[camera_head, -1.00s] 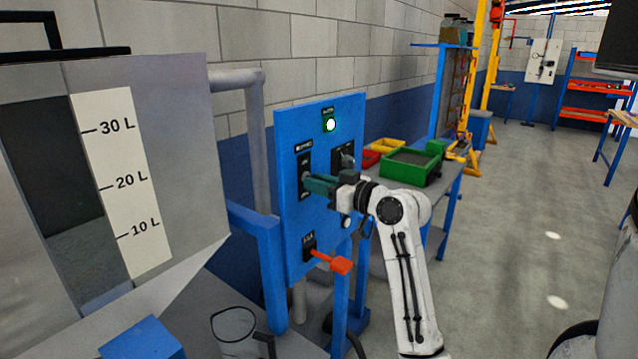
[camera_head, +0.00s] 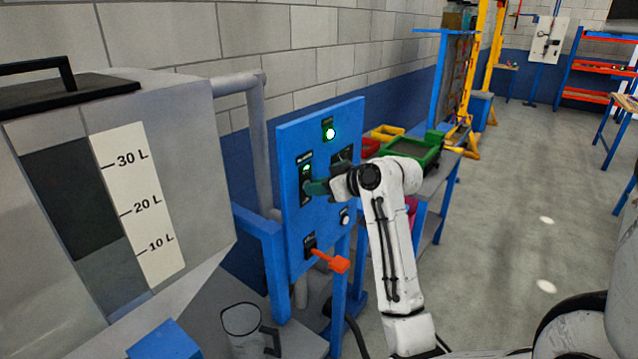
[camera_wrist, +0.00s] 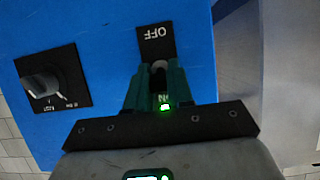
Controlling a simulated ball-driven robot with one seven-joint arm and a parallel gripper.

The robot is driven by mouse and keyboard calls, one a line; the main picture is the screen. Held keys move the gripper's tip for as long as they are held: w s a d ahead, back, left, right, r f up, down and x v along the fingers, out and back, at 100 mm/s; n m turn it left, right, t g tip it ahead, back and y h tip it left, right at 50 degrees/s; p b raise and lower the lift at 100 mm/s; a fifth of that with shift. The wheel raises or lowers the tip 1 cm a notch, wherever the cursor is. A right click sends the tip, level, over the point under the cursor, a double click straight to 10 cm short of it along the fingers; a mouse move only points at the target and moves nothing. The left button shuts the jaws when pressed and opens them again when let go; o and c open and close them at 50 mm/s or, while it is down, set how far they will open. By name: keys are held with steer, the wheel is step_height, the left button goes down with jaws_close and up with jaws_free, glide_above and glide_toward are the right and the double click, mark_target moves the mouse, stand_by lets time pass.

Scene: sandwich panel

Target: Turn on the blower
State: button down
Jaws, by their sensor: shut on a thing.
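The blue control panel (camera_head: 290,235) stands ahead of me, left of my arm. On its left side is a black switch plate (camera_head: 305,163), where a small green light glows near the top. In the wrist view the plate (camera_wrist: 155,38) appears upside down, with OFF at the picture's top and a lit green spot (camera_wrist: 165,107) by the ON end. My gripper (camera_head: 308,187) is at this plate, its teal fingers shut on a grey switch lever (camera_wrist: 159,67). The fingers hide much of the lever and part of the ON label.
A green lamp (camera_head: 329,133) is lit at the panel's top. A rotary knob (camera_wrist: 42,84) sits beside the switch. An orange-red handle (camera_head: 338,263) juts out below. A grey tank (camera_head: 205,165) stands left; floor on the right is open.

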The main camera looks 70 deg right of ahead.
steer(key=shift+w+r, duration=0.1)
steer(key=shift+r, duration=0.1)
steer(key=c, duration=1)
jaws_free()
steer(key=shift+f, duration=0.1)
steer(key=b+v, duration=0.2)
steer(key=v, duration=0.9)
steer(key=shift+w+f, duration=0.1)
